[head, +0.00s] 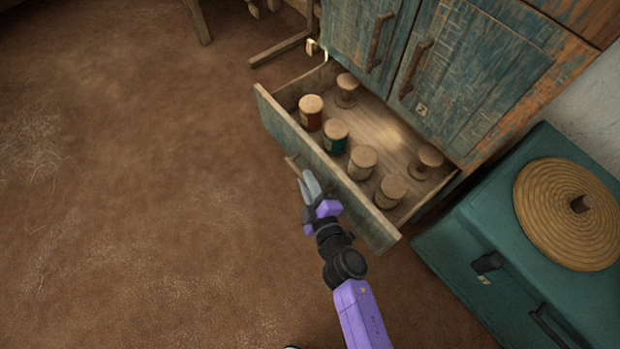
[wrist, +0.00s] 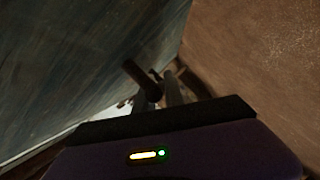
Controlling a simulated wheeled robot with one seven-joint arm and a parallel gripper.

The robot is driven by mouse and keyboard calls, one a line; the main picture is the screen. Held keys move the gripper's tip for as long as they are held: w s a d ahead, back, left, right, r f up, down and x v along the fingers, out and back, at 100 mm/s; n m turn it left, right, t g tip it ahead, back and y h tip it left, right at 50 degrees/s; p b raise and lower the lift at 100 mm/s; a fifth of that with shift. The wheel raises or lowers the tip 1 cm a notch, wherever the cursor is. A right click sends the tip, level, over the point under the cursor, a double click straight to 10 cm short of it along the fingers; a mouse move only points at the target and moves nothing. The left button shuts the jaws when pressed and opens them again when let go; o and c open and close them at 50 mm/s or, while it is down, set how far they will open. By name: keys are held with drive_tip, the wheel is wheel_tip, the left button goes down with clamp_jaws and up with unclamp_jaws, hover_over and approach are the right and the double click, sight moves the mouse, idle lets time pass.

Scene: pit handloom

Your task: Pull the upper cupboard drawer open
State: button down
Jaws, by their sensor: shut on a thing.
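A blue-painted wooden cupboard (head: 478,70) stands at the top right of the head view. Its drawer (head: 325,170) is pulled well out below the two doors. Several wooden spools stand inside, one with red thread (head: 311,113) and one with green thread (head: 336,136). My gripper (head: 305,178) is at the outer face of the drawer front, shut on the wooden drawer handle (head: 292,165). In the wrist view the dark handle (wrist: 143,80) shows at the fingers (wrist: 170,90), beside the blue drawer front (wrist: 80,60). The fingers hide part of the handle.
A teal chest (head: 480,240) with dark handles stands at the right, with a round coiled mat (head: 570,213) on top. Wooden legs of furniture (head: 283,48) stand at the top, near the drawer's far corner. The brown floor (head: 130,200) at the left is clear.

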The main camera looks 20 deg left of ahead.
drive_tip(key=shift+d+f, duration=0.1)
drive_tip(key=c, duration=1.4)
unclamp_jaws()
drive_tip(key=shift+c, duration=0.2)
drive_tip(key=p+v, duration=0.3)
drive_tip(key=v, duration=0.4)
drive_tip(key=shift+s+d, duration=0.25)
drive_tip(key=shift+s, duration=0.05)
